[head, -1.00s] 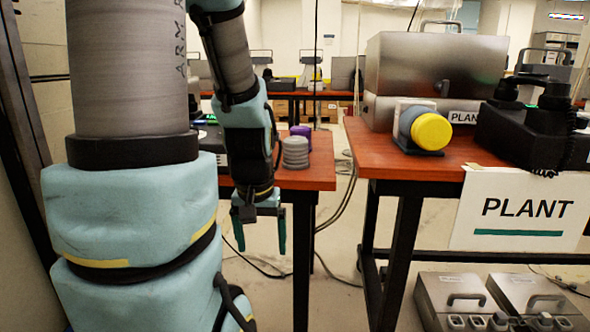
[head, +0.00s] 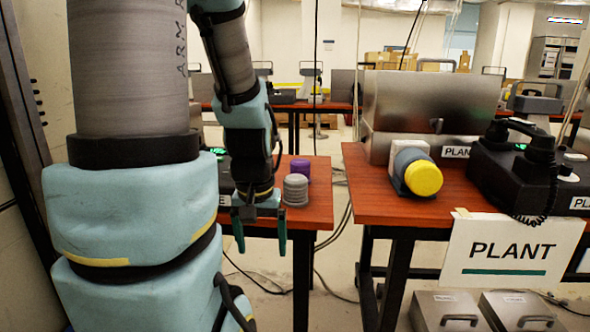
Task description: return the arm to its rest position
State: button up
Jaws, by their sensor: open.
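My arm hangs folded on the left of the head view, with grey sleeves and pale blue padded joints. My gripper (head: 261,232) points down at its end, with two dark green fingers spread apart and nothing between them. It shows in front of the front edge of the left wooden table (head: 312,207). A grey ribbed cylinder (head: 296,190) and a purple one (head: 300,168) stand on that table, just right of my wrist. My arm hides much of the table's left part.
A right table (head: 375,200) carries a metal case (head: 425,105), a yellow-capped cylinder (head: 422,178) and a black telephone (head: 515,175). A PLANT sign (head: 512,250) hangs in front. Metal boxes (head: 447,310) sit on the floor below. A gap with cables separates the tables.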

notch_tip(320, 180, up, 21)
jog(key=p, duration=1.8)
jog(key=shift+p, duration=0.3)
